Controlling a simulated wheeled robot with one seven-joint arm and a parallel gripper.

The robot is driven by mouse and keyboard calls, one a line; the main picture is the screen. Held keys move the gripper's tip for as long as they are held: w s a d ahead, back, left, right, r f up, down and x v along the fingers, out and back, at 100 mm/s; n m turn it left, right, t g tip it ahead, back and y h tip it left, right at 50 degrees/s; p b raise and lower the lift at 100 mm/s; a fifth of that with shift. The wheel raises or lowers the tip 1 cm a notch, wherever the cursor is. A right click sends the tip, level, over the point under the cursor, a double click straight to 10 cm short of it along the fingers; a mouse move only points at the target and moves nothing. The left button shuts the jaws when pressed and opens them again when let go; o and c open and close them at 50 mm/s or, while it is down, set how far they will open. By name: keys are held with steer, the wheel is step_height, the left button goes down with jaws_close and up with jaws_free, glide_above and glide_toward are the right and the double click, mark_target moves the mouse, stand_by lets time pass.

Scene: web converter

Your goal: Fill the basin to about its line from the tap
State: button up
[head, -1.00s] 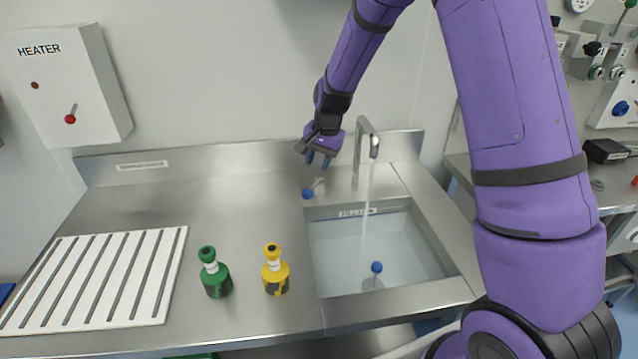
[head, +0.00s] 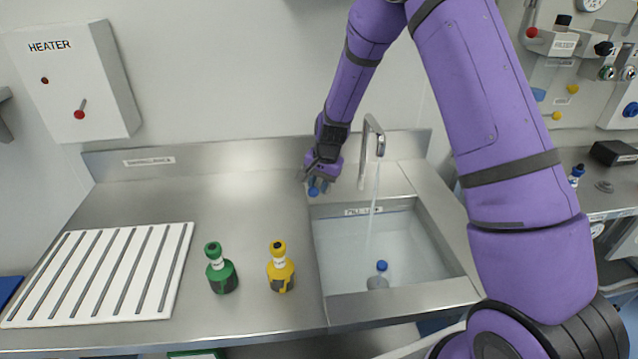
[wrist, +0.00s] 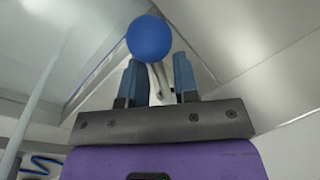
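The steel basin (head: 402,303) is sunk in the counter, with a "FILL LINE" label (head: 370,211) at its back wall. The tap (head: 366,150) stands behind it, and a thin pale stream (head: 373,215) falls from its spout into the basin. Water seems to lie in it; its exact level against the line is hard to tell. A blue-capped bottle (head: 378,278) is in the basin. My gripper (head: 317,187) is low beside the tap at its lever's blue knob (head: 313,192). In the wrist view the blue knob (wrist: 150,39) shows just beyond the parted fingers (wrist: 159,80), with the lever between them.
A green bottle (head: 221,272) and a yellow bottle (head: 280,270) stand on the counter left of the basin. A white slatted rack (head: 100,275) lies further left. A heater box (head: 75,80) hangs on the wall. The counter behind the bottles is clear.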

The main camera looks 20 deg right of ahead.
jaws_close()
steer(key=shift+s+d+n+g+y, duration=0.1)
steer(key=shift+s+d+n+g, duration=0.1)
steer(key=shift+d+n, duration=0.55)
steer(key=shift+s+d+n+g+y, duration=0.15)
steer(key=shift+s+d+n, duration=0.15)
steer(key=shift+n, duration=0.8)
steer(key=shift+s+d+n+g+y, duration=0.15)
steer(key=shift+d+n, duration=0.35)
steer(key=shift+n, duration=0.45)
steer(key=shift+o, duration=1.3)
jaws_free()
steer(key=shift+r, duration=0.1)
steer(key=v, duration=1)
steer(key=shift+r, duration=0.35)
steer(key=shift+s, duration=0.1)
